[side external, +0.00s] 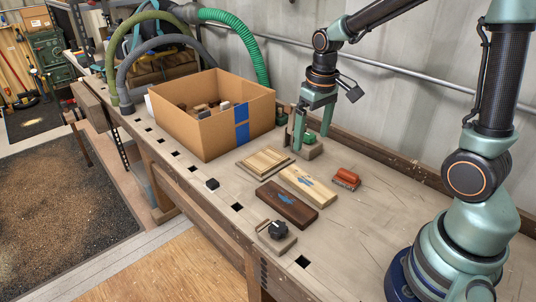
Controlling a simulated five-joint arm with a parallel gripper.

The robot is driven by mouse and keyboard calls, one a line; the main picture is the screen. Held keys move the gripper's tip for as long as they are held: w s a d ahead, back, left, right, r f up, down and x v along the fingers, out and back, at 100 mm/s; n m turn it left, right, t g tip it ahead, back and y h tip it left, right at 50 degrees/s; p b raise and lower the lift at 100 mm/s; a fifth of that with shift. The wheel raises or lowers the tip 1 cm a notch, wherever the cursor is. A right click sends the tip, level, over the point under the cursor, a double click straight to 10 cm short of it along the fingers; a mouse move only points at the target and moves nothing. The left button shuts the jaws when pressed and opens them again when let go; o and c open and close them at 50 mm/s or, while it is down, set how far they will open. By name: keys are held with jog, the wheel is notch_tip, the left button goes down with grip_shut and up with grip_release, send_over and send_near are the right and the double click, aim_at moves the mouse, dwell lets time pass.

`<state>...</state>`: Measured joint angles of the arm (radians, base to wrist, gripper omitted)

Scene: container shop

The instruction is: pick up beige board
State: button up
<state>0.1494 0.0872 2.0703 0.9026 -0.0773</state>
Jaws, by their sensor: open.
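The beige board (318,191) lies flat on the workbench, with a blue mark on its face. It lies between a dark brown board (278,206) with a similar blue mark and a small red-orange object. My gripper (311,140) is open, pointing down behind the beige board and apart from it. Its fingers are around or just in front of a small green-topped block (311,149); I cannot tell whether they touch it. Nothing covers the beige board.
A cardboard box (190,135) with blue tape holds several small items. A slatted wooden piece (263,161) lies near the box. The bench's right part is mostly clear.

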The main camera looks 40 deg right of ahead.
aim_at(307, 182)
jog(key=shift+g, duration=0.5)
jog(key=f, duration=1)
jog(key=w+d+f, duration=0.1)
jog(key=f, duration=0.4)
jog(key=shift+d+f, duration=0.1)
jog(key=shift+f, duration=0.1)
jog(key=shift+c, duration=0.3)
jog(key=c, duration=1.3)
jog(key=shift+c, duration=0.2)
jog(key=shift+r, duration=0.1)
